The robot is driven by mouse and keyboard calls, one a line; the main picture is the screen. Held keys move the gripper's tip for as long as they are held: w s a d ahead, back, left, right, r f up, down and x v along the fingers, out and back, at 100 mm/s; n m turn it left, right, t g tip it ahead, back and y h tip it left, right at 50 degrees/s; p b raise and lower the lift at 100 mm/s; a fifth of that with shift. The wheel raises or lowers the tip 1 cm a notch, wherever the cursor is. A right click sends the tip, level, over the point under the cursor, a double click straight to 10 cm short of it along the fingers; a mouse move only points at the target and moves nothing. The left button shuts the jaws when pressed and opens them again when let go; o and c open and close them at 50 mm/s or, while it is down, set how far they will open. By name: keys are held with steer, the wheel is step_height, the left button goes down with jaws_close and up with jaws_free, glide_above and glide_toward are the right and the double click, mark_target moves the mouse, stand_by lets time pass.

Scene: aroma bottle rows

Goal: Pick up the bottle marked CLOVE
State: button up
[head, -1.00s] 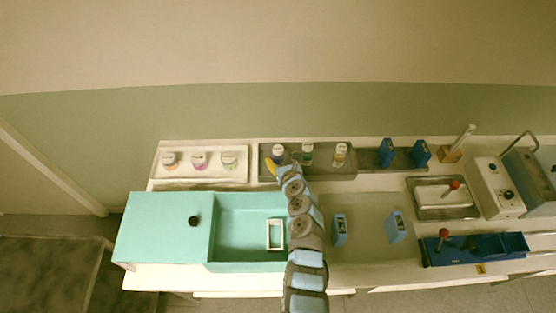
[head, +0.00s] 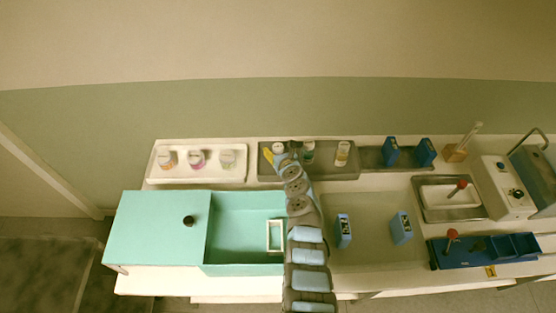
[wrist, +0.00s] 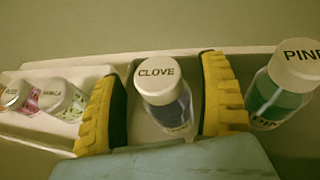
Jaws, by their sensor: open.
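The CLOVE bottle (wrist: 158,82) has a white lid with its name and a blue-violet body. It stands upright in a grey tray and also shows in the head view (head: 278,148), partly hidden by my arm. My gripper (wrist: 163,105) is open, with one yellow finger on each side of the bottle. A gap shows on the left; the right finger is close to the bottle, and I cannot tell whether it touches. In the head view one yellow finger of my gripper (head: 268,155) shows just left of the bottle.
The PINE bottle (wrist: 282,85), green inside, stands right of the right finger. A third bottle (head: 342,153) is farther right. A white tray (head: 215,178) on the left holds several bottles, one marked VANILLA (wrist: 58,97). A turquoise basin (head: 235,235) lies in front.

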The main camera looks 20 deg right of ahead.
steer(key=shift+w, duration=0.15)
steer(key=c, duration=1.4)
steer(key=shift+o, duration=0.2)
